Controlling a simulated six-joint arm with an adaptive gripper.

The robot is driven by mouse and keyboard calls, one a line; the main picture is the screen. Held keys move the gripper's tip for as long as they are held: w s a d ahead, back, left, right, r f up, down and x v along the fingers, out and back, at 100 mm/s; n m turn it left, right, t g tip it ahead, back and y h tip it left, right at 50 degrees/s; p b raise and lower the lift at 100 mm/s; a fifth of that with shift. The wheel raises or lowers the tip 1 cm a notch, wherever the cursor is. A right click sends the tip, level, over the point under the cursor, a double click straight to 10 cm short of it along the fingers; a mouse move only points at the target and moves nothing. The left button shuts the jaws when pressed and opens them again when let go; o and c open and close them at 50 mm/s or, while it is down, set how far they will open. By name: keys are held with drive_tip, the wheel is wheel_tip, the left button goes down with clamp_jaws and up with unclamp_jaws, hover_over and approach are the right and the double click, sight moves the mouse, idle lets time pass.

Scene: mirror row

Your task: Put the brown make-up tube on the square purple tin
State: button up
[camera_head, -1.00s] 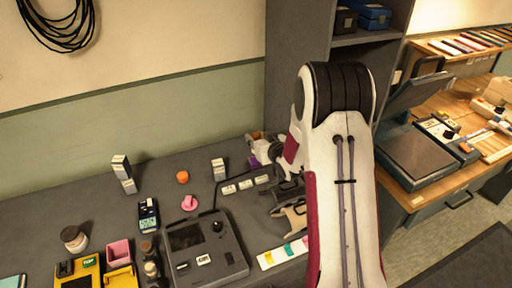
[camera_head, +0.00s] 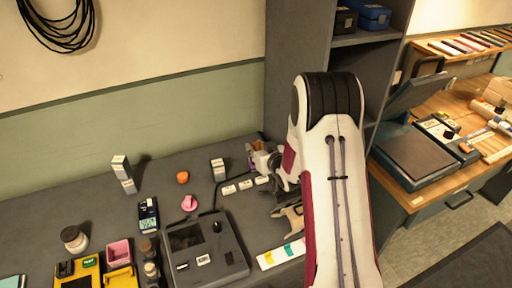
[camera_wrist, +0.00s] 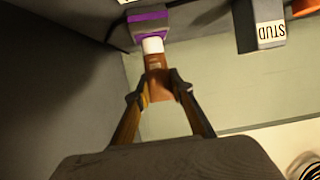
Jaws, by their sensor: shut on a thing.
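The brown make-up tube (camera_wrist: 157,76) has a white cap end and shows in the wrist view between the two fingers of my gripper (camera_wrist: 160,88). My gripper is shut on it. The square purple tin (camera_wrist: 149,28) is at the top of the wrist view, just beyond the white end of the tube. The white end overlaps the tin's edge in this picture; I cannot tell whether they touch. In the head view my gripper (camera_head: 257,152) is at the back right of the bench, largely hidden by my own arm, and the tube and tin are hard to make out there.
A grey block marked STUD (camera_wrist: 269,32) stands beside the tin in the wrist view. In the head view, small white-labelled blocks (camera_head: 245,185) lie in front of my gripper, and a dark shelf unit (camera_head: 285,65) stands behind it. A grey console (camera_head: 205,250) is nearer.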

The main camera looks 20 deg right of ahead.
drive_tip(key=shift+f, duration=0.1)
idle(0.3)
drive_tip(key=o, duration=1)
drive_tip(key=v, duration=1.2)
drive_tip(key=shift+r, duration=0.2)
